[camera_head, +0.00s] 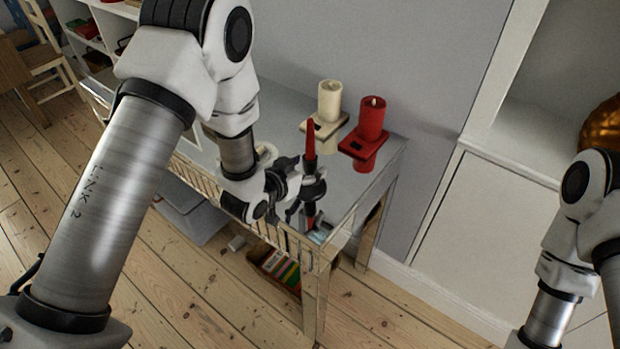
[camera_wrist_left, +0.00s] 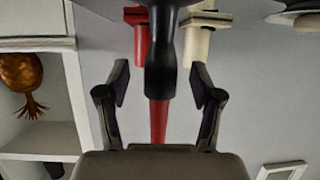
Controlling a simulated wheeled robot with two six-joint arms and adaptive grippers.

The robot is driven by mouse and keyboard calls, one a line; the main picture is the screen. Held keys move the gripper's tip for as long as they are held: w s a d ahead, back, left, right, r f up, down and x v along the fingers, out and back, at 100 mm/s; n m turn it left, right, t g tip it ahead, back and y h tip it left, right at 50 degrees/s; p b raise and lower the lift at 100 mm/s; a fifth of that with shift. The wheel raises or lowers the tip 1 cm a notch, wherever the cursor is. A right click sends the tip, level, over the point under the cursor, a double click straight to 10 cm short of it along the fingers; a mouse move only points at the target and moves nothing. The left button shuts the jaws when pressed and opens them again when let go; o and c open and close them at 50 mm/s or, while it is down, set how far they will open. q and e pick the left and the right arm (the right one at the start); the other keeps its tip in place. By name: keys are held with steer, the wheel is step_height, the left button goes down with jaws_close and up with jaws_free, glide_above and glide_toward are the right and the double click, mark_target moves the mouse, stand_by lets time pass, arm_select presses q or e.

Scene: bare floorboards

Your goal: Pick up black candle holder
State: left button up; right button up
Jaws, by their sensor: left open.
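The black candle holder (camera_wrist_left: 160,55) carries a thin red taper candle (camera_head: 310,138). In the left wrist view, which looks upside down, it stands between the two spread fingers of my left gripper (camera_wrist_left: 160,82), with gaps showing on both sides. The taper candle (camera_wrist_left: 158,121) points down in that view. In the head view my left gripper (camera_head: 300,190) is at the holder near the table's front right end; its dark fingers and the black holder are hard to tell apart. My right arm enters at the right, its gripper out of frame.
A cream candle (camera_head: 330,101) and a thick red candle (camera_head: 372,118) on matching holders stand behind on the grey table (camera_head: 270,105). A wall is behind. A box of coloured items (camera_head: 278,268) lies underneath. A white cabinet (camera_head: 485,235) and golden pineapple (camera_head: 602,125) are right.

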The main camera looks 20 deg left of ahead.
arm_select(q)
steer(key=shift+x, duration=1.1)
steer(key=shift+s+a, duration=0.1)
steer(key=shift+s, duration=0.05)
steer(key=shift+c, duration=0.3)
jaws_close()
steer(key=shift+r, duration=0.1)
